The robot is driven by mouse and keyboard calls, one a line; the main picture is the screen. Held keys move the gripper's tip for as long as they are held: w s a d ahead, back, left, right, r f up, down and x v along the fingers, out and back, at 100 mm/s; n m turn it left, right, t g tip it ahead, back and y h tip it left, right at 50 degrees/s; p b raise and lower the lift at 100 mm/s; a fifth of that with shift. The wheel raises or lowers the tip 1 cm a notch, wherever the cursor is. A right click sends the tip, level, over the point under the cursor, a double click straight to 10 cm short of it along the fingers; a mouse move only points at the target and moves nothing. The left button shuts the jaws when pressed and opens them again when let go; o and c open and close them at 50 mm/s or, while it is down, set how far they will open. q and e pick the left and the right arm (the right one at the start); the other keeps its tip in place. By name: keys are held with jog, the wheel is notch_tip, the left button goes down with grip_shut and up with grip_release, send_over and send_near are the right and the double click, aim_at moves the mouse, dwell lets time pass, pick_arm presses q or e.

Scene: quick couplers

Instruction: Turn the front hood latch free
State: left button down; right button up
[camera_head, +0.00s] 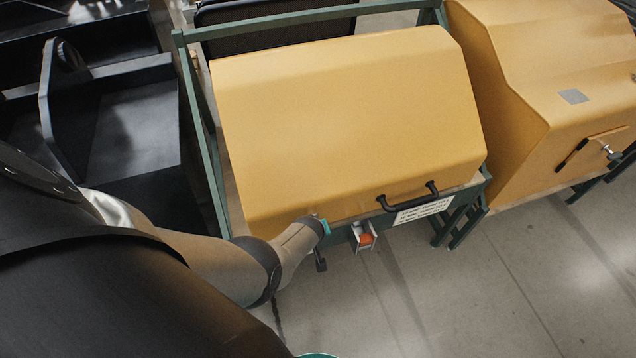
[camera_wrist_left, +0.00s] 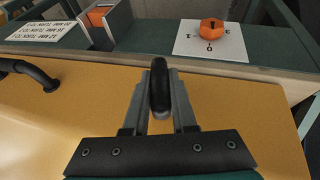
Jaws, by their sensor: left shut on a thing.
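The yellow hood (camera_head: 345,110) is closed on its green frame in the head view. My left gripper (camera_head: 321,226) is at the hood's lower front edge, left of the black hood handle (camera_head: 408,198). In the left wrist view my left gripper (camera_wrist_left: 160,100) is shut on a black rounded latch lever (camera_wrist_left: 160,88), which stands between its two fingers over the yellow surface. The latch's base is hidden by the fingers, and in the head view my gripper hides the latch. My right gripper is not in view.
A white label (camera_head: 423,210) sits below the handle. A grey bracket with an orange part (camera_head: 364,238) is on the front rail. The wrist view shows an orange knob (camera_wrist_left: 210,27) on a white lettered plate (camera_wrist_left: 185,45). Another yellow hood (camera_head: 560,90) stands at right.

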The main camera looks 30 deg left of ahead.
pick_arm(q)
jog(key=shift+w+g+y+b, duration=0.15)
jog(key=shift+g+y+b, duration=0.25)
jog(key=shift+b, duration=0.1)
jog(key=shift+m+g+y+b, duration=0.3)
jog(key=shift+g+y+b, duration=0.2)
jog(key=shift+g+b, duration=0.3)
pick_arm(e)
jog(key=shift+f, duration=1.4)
pick_arm(q)
jog(key=shift+a, duration=0.1)
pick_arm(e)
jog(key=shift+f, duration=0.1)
pick_arm(q)
jog(key=c, duration=0.7)
grip_release()
jog(key=shift+s, duration=0.2)
